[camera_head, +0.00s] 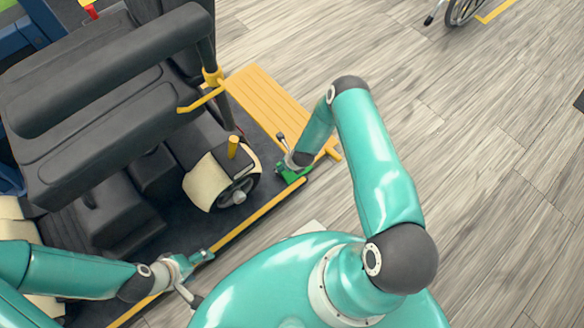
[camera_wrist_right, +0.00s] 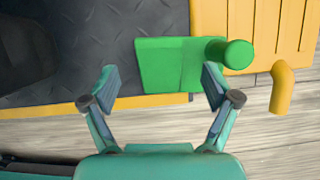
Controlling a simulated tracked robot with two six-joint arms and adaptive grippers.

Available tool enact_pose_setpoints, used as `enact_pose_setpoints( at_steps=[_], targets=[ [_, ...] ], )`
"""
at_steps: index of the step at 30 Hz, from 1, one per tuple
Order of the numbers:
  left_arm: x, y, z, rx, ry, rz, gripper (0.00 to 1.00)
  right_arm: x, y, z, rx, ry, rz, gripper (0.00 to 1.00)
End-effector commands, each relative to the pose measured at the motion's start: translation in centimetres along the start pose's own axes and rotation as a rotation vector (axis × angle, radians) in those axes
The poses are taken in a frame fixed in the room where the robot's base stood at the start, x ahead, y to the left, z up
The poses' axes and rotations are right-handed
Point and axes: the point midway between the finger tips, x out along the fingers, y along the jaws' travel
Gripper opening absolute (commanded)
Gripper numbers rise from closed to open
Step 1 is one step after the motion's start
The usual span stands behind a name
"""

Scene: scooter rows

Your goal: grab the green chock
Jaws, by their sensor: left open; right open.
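The green chock (camera_head: 292,175) lies on the dark platform near its yellow edge, at the corner by the yellow ramp. My right gripper (camera_head: 284,154) is right at it in the head view, partly covering it. In the right wrist view the chock (camera_wrist_right: 168,64) is a green block with a round knob on its right. My right gripper (camera_wrist_right: 159,76) is open there; the chock is just beyond the fingertips, off towards the right finger, which overlaps it in the picture. Whether they touch I cannot tell. My left gripper (camera_head: 199,276) is open and empty over the platform's yellow edge.
A scooter with a black seat (camera_head: 100,75) and a cream-fendered wheel (camera_head: 222,178) stands on the platform, left of the chock. The yellow ramp (camera_head: 270,105) extends behind it. A wheelchair wheel (camera_head: 462,8) shows at the top.

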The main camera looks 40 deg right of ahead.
Motion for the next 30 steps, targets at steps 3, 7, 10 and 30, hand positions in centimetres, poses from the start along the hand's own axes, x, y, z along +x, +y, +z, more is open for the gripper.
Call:
enact_pose_setpoints(
  at_steps=[3, 7, 10, 30],
  targets=[
    [0.3, -0.1, 0.0, 0.000, 0.000, 0.000, 0.74, 0.6, 0.0, -0.1, 0.000, 0.000, 0.000, 0.88],
    [1.2, -0.4, 0.0, 0.000, 0.000, 0.000, 0.74, 2.2, 0.1, -0.3, 0.000, 0.000, 0.000, 0.88],
    [2.1, -0.8, 0.0, 0.000, 0.000, 0.000, 0.74, 3.8, 0.1, -0.5, 0.001, 0.000, 0.000, 0.88],
    [2.7, -1.0, 0.0, 0.000, 0.000, 0.000, 0.74, 5.4, 0.0, -0.3, 0.001, 0.000, 0.000, 0.49]
  ],
)
